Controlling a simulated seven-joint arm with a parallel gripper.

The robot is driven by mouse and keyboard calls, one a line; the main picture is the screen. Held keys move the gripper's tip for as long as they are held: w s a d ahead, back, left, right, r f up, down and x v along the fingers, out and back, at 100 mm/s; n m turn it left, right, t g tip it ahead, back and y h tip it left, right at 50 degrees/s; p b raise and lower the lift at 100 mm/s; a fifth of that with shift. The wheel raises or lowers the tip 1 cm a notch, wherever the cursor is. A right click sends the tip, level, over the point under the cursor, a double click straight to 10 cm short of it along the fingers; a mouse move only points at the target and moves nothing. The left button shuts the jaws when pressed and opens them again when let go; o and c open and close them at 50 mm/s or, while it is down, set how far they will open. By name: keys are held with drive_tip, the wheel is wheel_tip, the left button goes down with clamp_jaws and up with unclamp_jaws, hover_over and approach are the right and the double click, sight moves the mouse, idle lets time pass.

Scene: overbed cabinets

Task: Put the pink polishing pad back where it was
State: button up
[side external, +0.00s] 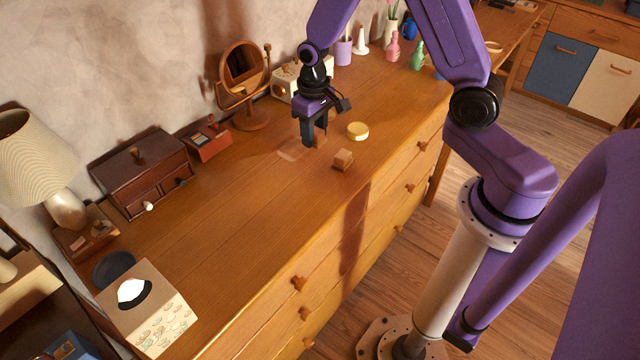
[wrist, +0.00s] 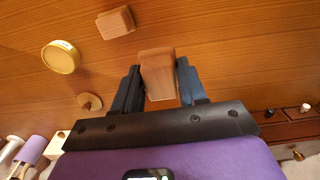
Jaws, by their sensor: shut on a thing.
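My gripper (side external: 309,138) points down above the dresser top (side external: 240,190). In the wrist view its dark fingers (wrist: 157,88) are shut on a brownish-pink block (wrist: 158,70), with a paler pinkish end face toward the camera. This block is the likely polishing pad, but its pink is faint. In the side view the fingers mostly hide it, with a brown part (side external: 321,139) showing beside them. A flat paler pinkish patch (side external: 292,152) lies on the wood just left of the fingers. I cannot tell if the held block touches the wood.
A similar small brown block (side external: 343,159) lies right of the gripper, near a round yellow tin (side external: 358,130). A round mirror (side external: 243,68) stands behind. A red-brown box (side external: 209,140) and a drawer chest (side external: 143,172) stand left. The dresser's front middle is clear.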

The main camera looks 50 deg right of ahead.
drive_tip(key=s+a+r, duration=0.1)
drive_tip(key=s+r, duration=0.1)
drive_tip(key=s, duration=0.7)
drive_tip(key=s+a+r, duration=0.1)
drive_tip(key=s+r, duration=0.1)
drive_tip(key=s, duration=0.8)
hover_over(322, 189)
drive_tip(key=shift+d+f, duration=0.1)
drive_tip(key=shift+f, duration=5.05)
drive_tip(key=shift+w+f, duration=0.1)
drive_tip(key=shift+f, duration=1.5)
drive_tip(key=shift+f, duration=0.1)
drive_tip(key=o, duration=0.9)
drive_tip(key=shift+o, duration=0.2)
